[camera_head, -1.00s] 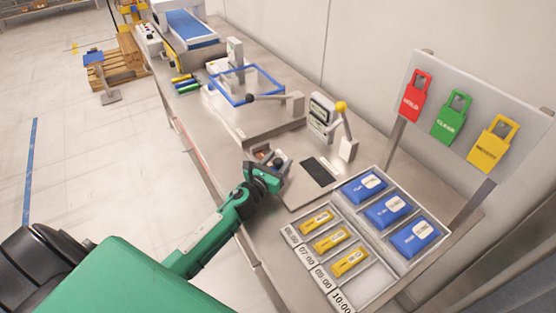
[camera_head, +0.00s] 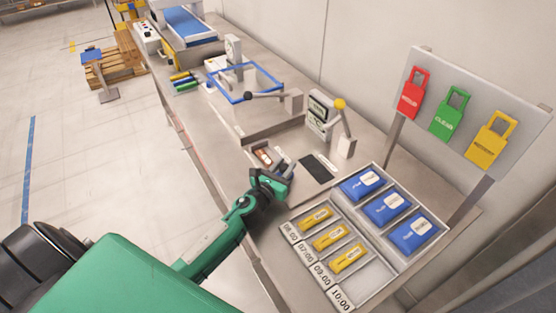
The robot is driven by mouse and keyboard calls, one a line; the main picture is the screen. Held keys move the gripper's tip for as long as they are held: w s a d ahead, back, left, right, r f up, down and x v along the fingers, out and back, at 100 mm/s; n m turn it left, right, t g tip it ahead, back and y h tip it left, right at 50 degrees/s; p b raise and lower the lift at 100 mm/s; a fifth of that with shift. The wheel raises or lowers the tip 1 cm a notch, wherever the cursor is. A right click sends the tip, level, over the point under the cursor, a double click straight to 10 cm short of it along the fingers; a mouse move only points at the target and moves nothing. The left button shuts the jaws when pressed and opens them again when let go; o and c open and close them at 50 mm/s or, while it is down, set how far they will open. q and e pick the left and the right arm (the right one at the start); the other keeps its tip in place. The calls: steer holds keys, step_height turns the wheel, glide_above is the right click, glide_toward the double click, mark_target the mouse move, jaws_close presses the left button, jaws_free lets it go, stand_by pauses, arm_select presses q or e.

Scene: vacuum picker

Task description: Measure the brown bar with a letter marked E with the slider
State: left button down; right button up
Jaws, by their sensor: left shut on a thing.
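A small brown bar (camera_head: 264,157) lies in a grey fixture on the bench, in the middle of the head view. Its letter is too small to read. My left gripper (camera_head: 280,174) is just to the right of and nearer than the bar, low over the metal base. It is shut on a small grey part that looks like the slider (camera_head: 287,170); the fingers hide most of it. A gauge with a display (camera_head: 319,108) stands behind, beside a lever with a yellow knob (camera_head: 341,104). My right gripper is out of view.
A black pad (camera_head: 317,168) lies right of my gripper. A tray (camera_head: 375,285) with yellow and blue packs fills the near right. A blue frame (camera_head: 235,99) with a lever stands farther back. Red, green and yellow tags hang on a panel (camera_head: 518,145).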

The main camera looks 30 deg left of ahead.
arm_select(q)
steer(key=shift+s+d, duration=0.15)
steer(key=shift+d, duration=0.15)
steer(key=shift+a+f, duration=0.1)
steer(key=c, duration=1.1)
jaws_free()
steer(key=shift+s, duration=0.1)
steer(key=shift+s, duration=0.35)
steer(key=s+b, duration=0.1)
steer(key=s, duration=0.2)
steer(key=s+b, duration=0.1)
steer(key=s, duration=0.3)
steer(key=s+b, duration=0.1)
steer(key=s, duration=0.3)
steer(key=shift+s+a, duration=0.2)
steer(key=shift+a, duration=0.05)
steer(key=shift+s+b, duration=0.3)
steer(key=shift+s, duration=0.5)
